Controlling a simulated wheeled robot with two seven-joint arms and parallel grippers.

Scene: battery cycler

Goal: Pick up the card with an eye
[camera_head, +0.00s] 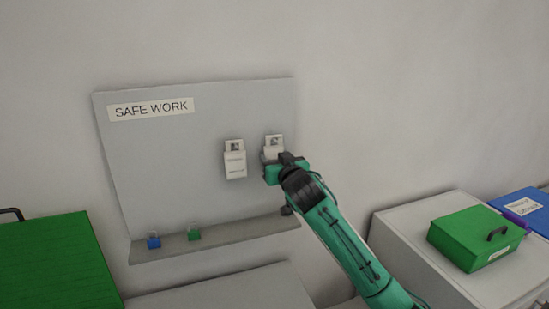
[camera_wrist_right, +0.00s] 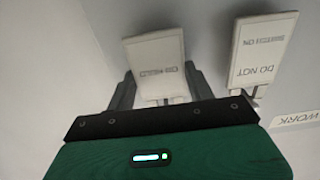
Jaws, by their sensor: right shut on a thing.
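The left card (camera_head: 235,163), which reads "DO NOT" in the wrist view (camera_wrist_right: 262,50), hangs free. I cannot make out an eye on either card. My left gripper is out of view.
A blue padlock (camera_head: 154,242) and a green padlock (camera_head: 194,234) sit on the board's lower ledge (camera_head: 225,236). A green box (camera_head: 475,238) and a blue box (camera_head: 528,207) stand on the right cabinet. A large green box (camera_head: 55,265) is at left.

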